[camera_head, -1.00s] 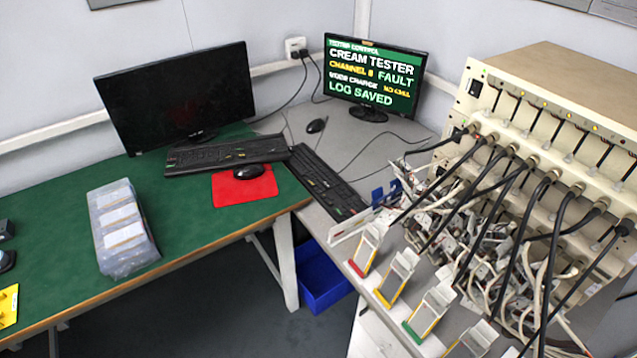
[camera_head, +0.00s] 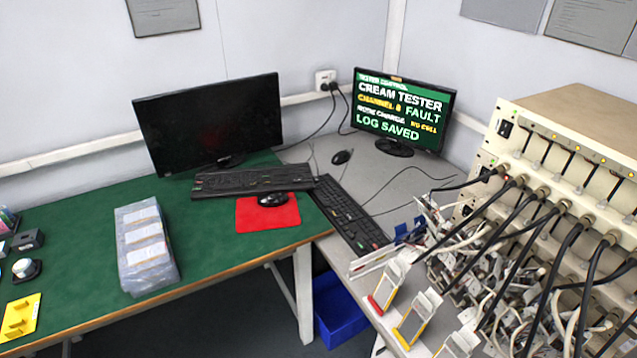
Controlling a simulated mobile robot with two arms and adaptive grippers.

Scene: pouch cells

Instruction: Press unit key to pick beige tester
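A beige tester (camera_head: 570,117) with several black cables stands on the right side of the grey desk. A small lit monitor (camera_head: 401,113) at the back reads "TESTER CONTROL", "CREAM TESTER", "CHANNEL 8 FAULT" and "LOG SAVED". Two black keyboards lie in the middle: one (camera_head: 254,181) in front of the dark monitor, the other (camera_head: 347,215) slanting across the grey desk. Which key is the unit key cannot be told. Neither of my grippers is in view.
A dark monitor (camera_head: 209,122) stands on the green table (camera_head: 83,222). A black mouse sits on a red pad (camera_head: 267,213). A plastic-wrapped stack (camera_head: 146,247) and a yellow piece (camera_head: 20,317) lie at left. White clip holders (camera_head: 388,286) line the grey desk's front. A blue bin (camera_head: 339,309) stands below.

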